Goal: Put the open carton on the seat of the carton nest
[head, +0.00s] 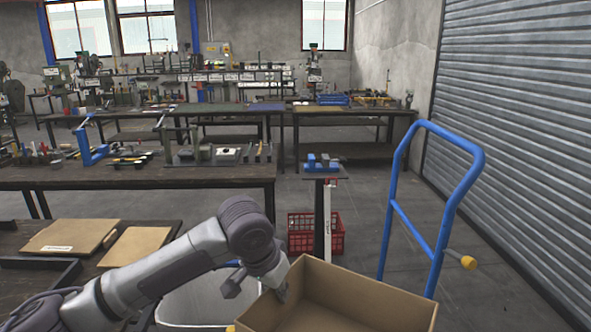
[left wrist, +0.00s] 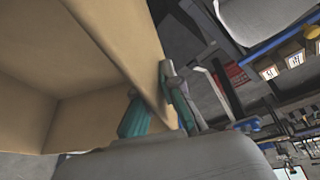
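The open carton (head: 372,292) is a tan box with its open top up, at the bottom right of the head view. It fills the left side of the left wrist view (left wrist: 75,75). My left gripper (head: 279,288) is at the carton's left wall. In the left wrist view its teal-padded fingers (left wrist: 160,112) straddle that wall, one inside and one outside, and appear closed on it. The carton's underside is out of view. I cannot clearly make out the carton nest; a dark angled frame (head: 40,275) on the near left table may be part of it. My right gripper is not in view.
Two flat cardboard pieces (head: 66,236) lie on the near left table. A pale round bin (head: 208,300) stands beneath my left arm. A blue tubular handle (head: 440,255) rises behind the carton. A red crate (head: 302,238) is on the floor beyond. Free floor lies at right.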

